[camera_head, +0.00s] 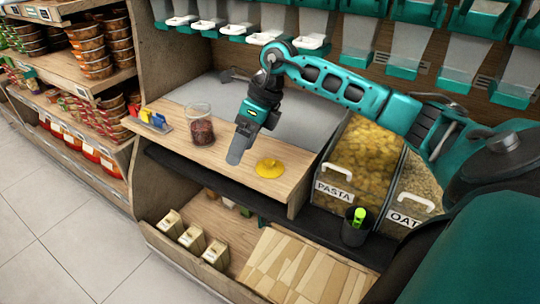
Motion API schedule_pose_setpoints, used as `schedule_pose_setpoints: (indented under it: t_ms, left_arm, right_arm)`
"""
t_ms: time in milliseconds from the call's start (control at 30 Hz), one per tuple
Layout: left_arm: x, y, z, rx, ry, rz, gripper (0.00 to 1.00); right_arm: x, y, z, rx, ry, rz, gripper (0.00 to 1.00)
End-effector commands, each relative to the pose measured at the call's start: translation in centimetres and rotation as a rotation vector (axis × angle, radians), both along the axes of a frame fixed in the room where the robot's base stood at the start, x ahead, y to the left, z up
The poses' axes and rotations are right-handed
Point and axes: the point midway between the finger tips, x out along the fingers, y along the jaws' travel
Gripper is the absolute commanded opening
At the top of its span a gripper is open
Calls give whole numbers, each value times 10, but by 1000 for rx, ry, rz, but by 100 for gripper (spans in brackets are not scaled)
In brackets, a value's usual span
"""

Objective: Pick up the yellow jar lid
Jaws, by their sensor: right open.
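The yellow jar lid (270,168) lies flat on the wooden counter (180,158), near its right end, with a small knob on top. My right gripper (236,157) points down just left of the lid and looks apart from it. Its jaws are open and nothing shows between them; the fingers overlap in this view. A clear jar (201,125) with dark red contents stands on the counter to the left, its top uncovered. My left gripper is not in view.
Bins labelled PASTA (365,155) and OAT (415,190) stand right of the counter. A dark cup with a green-handled tool (357,220) is in front of them. Colored items (153,120) sit at the counter's left end. Dispensers (240,30) hang above.

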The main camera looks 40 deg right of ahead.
Motion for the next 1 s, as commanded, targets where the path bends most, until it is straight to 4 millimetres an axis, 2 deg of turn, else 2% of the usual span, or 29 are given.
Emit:
schedule_pose_setpoints:
  t_ms: [33, 100, 200, 300, 633, 1000]
  left_arm:
    - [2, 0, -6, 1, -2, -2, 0]
    - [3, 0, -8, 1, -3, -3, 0]
    - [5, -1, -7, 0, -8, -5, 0]
    - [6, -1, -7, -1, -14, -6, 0]
    - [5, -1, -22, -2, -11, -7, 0]
    - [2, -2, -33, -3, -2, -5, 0]
  right_arm:
    - [2, -29, 4, -105, -2, -16, 82]
    - [0, -60, 12, -217, 10, -38, 82]
    - [-4, -88, 23, -318, 27, -66, 82]
    - [-6, -101, 22, -363, 39, -80, 82]
    - [-1, -98, -34, -368, 42, -80, 82]
    - [3, -93, -62, -366, 40, -80, 82]
